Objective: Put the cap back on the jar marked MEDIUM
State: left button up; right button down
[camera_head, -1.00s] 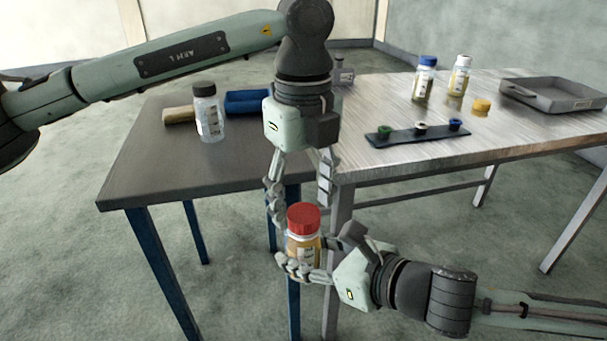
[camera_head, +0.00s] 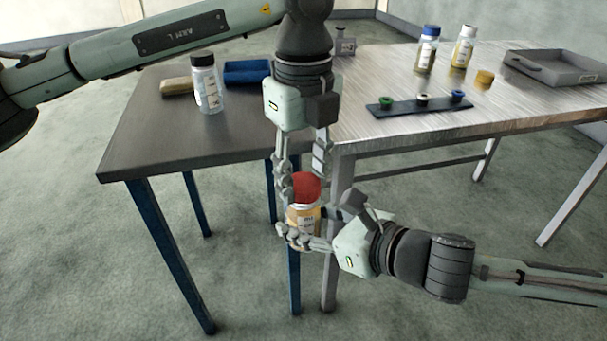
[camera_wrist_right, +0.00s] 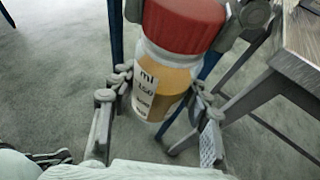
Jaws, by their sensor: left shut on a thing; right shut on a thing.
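A jar with amber contents (camera_head: 304,216) is held upright in front of the tables. My right gripper (camera_head: 310,230) is shut around its body. The jar also shows in the right wrist view (camera_wrist_right: 160,85), with a scale marked "ml"; I cannot read the word MEDIUM. A red cap (camera_head: 306,188) sits at the jar's mouth and looks level in the right wrist view (camera_wrist_right: 186,25). My left gripper (camera_head: 303,178) points down from above and is shut on the cap, its fingers at both sides. I cannot tell how far the cap is threaded.
The metal table holds a blue-capped bottle (camera_head: 427,50), another bottle (camera_head: 463,48), a yellow piece (camera_head: 485,79), a dark strip (camera_head: 420,106) and a grey tray (camera_head: 555,68).

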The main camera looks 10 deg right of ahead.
pick_arm(q)
jog(key=m, duration=0.4)
jog(key=shift+m, duration=0.4)
jog(key=m, duration=0.4)
jog(key=shift+m, duration=0.3)
jog(key=m, duration=1.4)
jog(key=shift+m, duration=0.4)
jog(key=m, duration=0.9)
jog(key=shift+f+m, duration=0.1)
jog(key=shift+m, duration=0.3)
jog(key=m, duration=0.3)
jog(key=o, duration=1.4)
jog(key=shift+c, duration=0.2)
notch_tip(320, 180, up, 12)
